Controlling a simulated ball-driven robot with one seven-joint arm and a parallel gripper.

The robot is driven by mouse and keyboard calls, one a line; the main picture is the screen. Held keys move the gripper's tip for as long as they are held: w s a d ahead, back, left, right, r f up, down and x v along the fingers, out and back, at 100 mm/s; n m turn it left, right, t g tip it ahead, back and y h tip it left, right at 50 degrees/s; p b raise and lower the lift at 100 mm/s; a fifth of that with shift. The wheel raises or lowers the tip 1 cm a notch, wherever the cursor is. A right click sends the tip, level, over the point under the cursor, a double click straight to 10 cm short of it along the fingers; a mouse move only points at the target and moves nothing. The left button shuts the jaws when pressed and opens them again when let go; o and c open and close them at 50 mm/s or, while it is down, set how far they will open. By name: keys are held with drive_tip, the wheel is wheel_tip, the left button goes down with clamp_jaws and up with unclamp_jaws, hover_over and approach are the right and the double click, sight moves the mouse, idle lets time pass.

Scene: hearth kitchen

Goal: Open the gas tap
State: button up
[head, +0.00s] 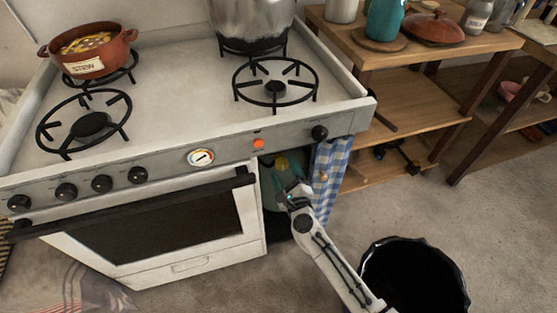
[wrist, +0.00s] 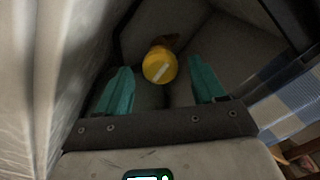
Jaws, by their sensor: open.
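The gas tap shows as a round yellow knob with a pale bar across its face (wrist: 159,66), in the upper middle of the wrist view. In the head view a small bit of yellow (head: 282,163) shows in the opening under the stove's right end, partly hidden by my gripper. My gripper (wrist: 162,88) is open, with its two teal fingers apart and nothing between them. The knob lies ahead of the fingertips, roughly centred between them, and looks apart from them. In the head view my gripper (head: 290,180) reaches into the opening beside the oven.
A blue checked curtain (head: 333,165) hangs at the right of the opening. A pale wall (wrist: 45,70) stands close on the left. The stove (head: 180,170) is above and left. A black bin (head: 413,278) stands at the lower right, near my arm.

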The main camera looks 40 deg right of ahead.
sight(279, 158)
drive_tip(key=shift+b+x, duration=0.45)
drive_tip(key=shift+x, duration=2.25)
drive_tip(key=shift+c, duration=0.2)
drive_tip(key=c, duration=1)
